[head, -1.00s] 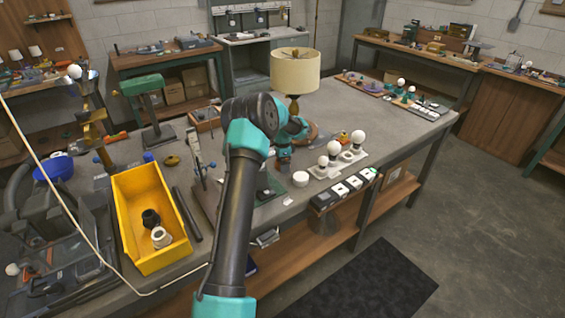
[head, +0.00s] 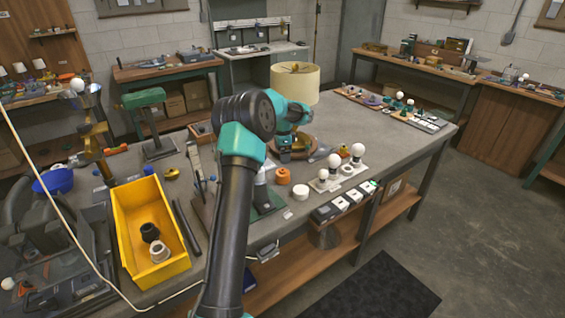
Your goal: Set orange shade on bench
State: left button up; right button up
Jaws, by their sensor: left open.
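A small orange piece (head: 283,176), the only orange shade-like thing I make out, sits upright on the grey bench (head: 370,125), left of a white round piece. My left gripper (head: 285,158) is just above and behind it in the picture, open and apart from it. Its fingers are small and partly hidden by my own arm. A large cream lampshade (head: 295,84) stands behind my wrist on a round wooden base, its stem hidden. My right gripper is not in view.
White bulbs (head: 358,150) stand on a pale block to the right, with several switch boxes at the front edge. A yellow bin (head: 128,225) holding dark and white rings is at the left. The bench's right middle is clear.

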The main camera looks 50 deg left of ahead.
pick_arm(q)
jog(key=shift+r, duration=0.45)
